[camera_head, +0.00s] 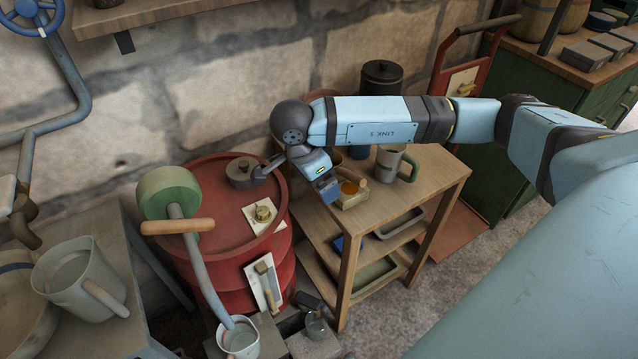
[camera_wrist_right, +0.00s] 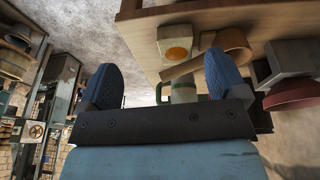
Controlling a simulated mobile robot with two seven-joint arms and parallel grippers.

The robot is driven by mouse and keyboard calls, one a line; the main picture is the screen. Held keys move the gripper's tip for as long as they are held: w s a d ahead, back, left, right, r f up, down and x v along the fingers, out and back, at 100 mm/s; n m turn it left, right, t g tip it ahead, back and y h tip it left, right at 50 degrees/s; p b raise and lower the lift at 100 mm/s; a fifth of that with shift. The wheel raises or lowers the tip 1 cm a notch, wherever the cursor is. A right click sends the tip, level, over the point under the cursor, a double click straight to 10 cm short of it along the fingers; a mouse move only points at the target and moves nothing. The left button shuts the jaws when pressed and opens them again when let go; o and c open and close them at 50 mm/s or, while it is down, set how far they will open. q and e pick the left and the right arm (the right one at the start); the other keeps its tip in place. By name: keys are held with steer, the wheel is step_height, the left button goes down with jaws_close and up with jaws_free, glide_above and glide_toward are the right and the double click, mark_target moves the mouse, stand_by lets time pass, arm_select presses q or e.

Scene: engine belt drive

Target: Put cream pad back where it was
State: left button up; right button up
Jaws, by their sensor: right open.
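Several cream pieces show, and I cannot tell which one the task means. A cream square pad with a brass knob (camera_head: 263,215) lies on the red drum (camera_head: 205,178). A cream plate with a bar handle (camera_head: 263,283) stands against the drum's front. Another cream plate (camera_head: 462,82) is on the red frame at the back. A small cream block with an orange disc (camera_wrist_right: 174,43) sits on the wooden cart (camera_head: 440,165). My right gripper (camera_head: 328,188) is beside this block at the cart's left edge. In the wrist view its blue fingers (camera_wrist_right: 163,82) are apart, with nothing held between them.
A grey mug with a green handle (camera_head: 392,163) stands on the cart. A dark round weight (camera_head: 243,172) is on the drum. Another mug (camera_head: 80,280) stands on the left bench.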

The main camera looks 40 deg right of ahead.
steer(key=s+a+f+g+y, duration=0.1)
steer(key=s+a+y, duration=0.2)
steer(key=a, duration=0.3)
steer(key=s+a+f+m+g+y, duration=0.1)
steer(key=s+a+y, duration=0.2)
steer(key=a, duration=0.3)
steer(key=s+a+f+g+y, duration=0.1)
steer(key=s+a+y, duration=0.25)
steer(key=a, duration=0.25)
steer(key=s+a+r+m+t+y, duration=0.1)
steer(key=a+r+m+t+y, duration=0.3)
steer(key=a+r+m+y, duration=0.75)
steer(key=w+d+f+m+t+h, duration=0.2)
steer(key=d+f+m+t+h, duration=0.25)
steer(key=m+t, duration=0.6)
steer(key=w+d+f+m+t+h, duration=0.3)
steer(key=d+f+m+t, duration=0.25)
steer(key=m, duration=1.05)
steer(key=s+d+f+m+g+h, duration=0.2)
steer(key=s+d+f+m+h, duration=0.1)
steer(key=f, duration=0.4)
steer(key=s+d+f+m+g+h, duration=0.3)
steer(key=s+f+m+h, duration=0.1)
steer(key=s+f+m, duration=0.2)
steer(key=shift+s+f+m, duration=0.15)
steer(key=shift+f+m, duration=0.45)
steer(key=shift+m, duration=0.4)
